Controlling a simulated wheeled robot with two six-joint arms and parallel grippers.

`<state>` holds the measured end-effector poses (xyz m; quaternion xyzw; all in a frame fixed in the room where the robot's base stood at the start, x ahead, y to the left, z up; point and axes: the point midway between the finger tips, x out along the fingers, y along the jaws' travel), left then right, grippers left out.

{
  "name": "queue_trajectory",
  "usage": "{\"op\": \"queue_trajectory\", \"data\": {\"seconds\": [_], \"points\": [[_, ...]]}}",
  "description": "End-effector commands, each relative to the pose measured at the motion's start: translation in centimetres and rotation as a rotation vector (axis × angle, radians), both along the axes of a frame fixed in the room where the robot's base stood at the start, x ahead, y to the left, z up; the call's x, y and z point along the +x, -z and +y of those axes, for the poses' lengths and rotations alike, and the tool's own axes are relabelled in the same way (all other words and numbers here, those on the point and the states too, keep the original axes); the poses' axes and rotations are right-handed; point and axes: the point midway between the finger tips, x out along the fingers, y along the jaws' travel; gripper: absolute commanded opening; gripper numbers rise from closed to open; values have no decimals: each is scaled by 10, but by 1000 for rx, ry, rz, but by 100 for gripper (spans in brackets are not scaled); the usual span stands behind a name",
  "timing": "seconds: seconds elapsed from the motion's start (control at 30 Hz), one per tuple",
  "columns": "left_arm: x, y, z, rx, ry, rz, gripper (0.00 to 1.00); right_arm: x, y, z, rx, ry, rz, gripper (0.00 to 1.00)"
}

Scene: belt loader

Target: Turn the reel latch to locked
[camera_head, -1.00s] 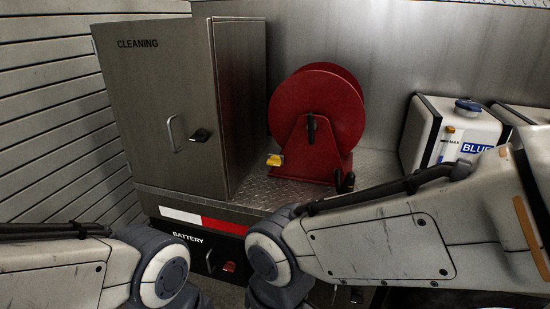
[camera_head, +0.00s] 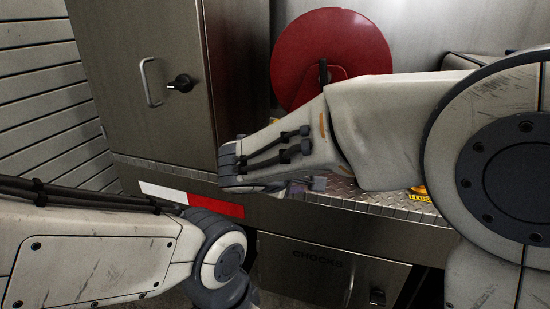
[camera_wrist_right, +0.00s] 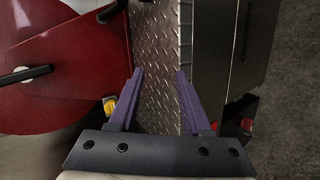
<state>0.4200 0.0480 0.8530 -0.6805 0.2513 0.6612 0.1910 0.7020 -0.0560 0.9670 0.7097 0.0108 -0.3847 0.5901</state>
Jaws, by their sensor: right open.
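The red reel (camera_head: 325,35) stands on the tread-plate deck, its lower part hidden behind my right arm. A black lever (camera_head: 323,72) sits on its front; the right wrist view also shows this lever (camera_wrist_right: 25,74) on the reel (camera_wrist_right: 85,90). A second black handle (camera_wrist_right: 113,11) is near the reel's base. I cannot tell which one is the latch. My right gripper (camera_wrist_right: 158,72) is open and empty over the deck beside the reel, touching neither handle. Its purple fingers (camera_head: 312,184) partly show in the head view. My left gripper is out of view.
A steel cabinet (camera_head: 140,45) with a handle and black knob stands left. The tread-plate deck (camera_head: 365,200) has a steel front edge with a CHOCKS compartment (camera_head: 320,272) below. A yellow tag (camera_wrist_right: 110,105) lies close to the left finger in the wrist view.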

Motion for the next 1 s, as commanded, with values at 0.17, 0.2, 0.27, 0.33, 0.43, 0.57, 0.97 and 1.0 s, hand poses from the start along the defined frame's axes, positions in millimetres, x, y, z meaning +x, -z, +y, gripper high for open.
{"op": "queue_trajectory", "data": {"seconds": [0.17, 0.2, 0.27, 0.33, 0.43, 0.57, 0.97, 1.0], "points": [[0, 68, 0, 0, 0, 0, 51, 77, 7, 46, -167, -132, -310, 49], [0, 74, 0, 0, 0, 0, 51, 87, 3, 56, -190, -156, -364, 49], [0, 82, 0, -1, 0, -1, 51, 98, -3, 68, -216, -186, -430, 49], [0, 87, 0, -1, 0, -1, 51, 106, -8, 79, -239, -213, -486, 49], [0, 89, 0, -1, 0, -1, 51, 114, -14, 87, -256, -234, -528, 49], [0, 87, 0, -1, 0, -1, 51, 127, -18, 84, -261, -236, -539, 49], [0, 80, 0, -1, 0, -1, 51, 194, -19, 62, -260, -237, -536, 49], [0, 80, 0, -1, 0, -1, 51, 199, -18, 61, -260, -237, -535, 49]]}}
